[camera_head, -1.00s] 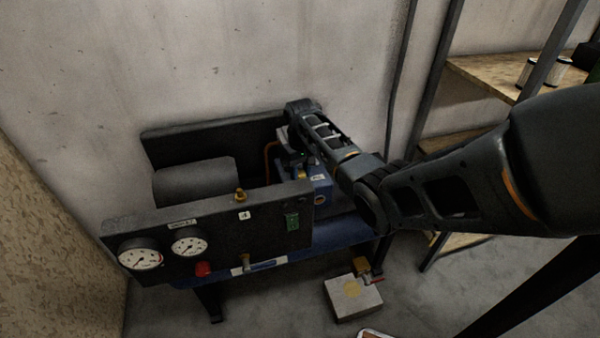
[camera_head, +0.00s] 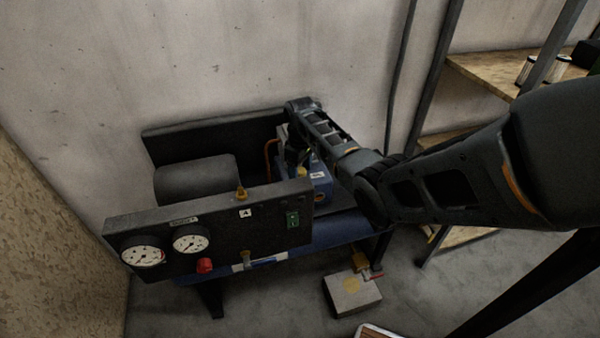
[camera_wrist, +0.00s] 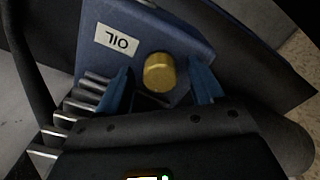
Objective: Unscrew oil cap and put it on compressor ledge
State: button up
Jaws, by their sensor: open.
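The oil cap (camera_wrist: 159,72) is a round brass-coloured knob on a blue housing (camera_wrist: 185,38) with a white OIL label (camera_wrist: 117,41). My gripper (camera_wrist: 160,88) is open in the wrist view, one blue finger on each side of the cap. I see a gap between each finger and the cap, so neither appears to touch it. The compressor (camera_head: 205,218) stands against the wall in the head view, with its blue oil housing (camera_head: 319,181) at its right. There my arm hides the cap and most of the gripper.
The compressor's front panel (camera_head: 222,232) carries two gauges (camera_head: 143,251), a red knob (camera_head: 204,265) and brass fittings. A small box (camera_head: 352,294) sits on the floor. Wooden shelves (camera_head: 470,72) stand at the right, and a wall closes the back.

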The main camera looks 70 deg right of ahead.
jog(key=shift+c, duration=0.8)
jog(key=shift+a+r+m+p, duration=0.1)
jog(key=shift+m+p, duration=0.35)
jog(key=shift+m, duration=0.75)
jog(key=m+p, duration=0.1)
jog(key=m, duration=0.5)
jog(key=shift+m, duration=0.4)
jog(key=m, duration=0.5)
jog(key=shift+p, duration=0.35)
jog(key=m, duration=0.5)
jog(key=shift+c, duration=0.4)
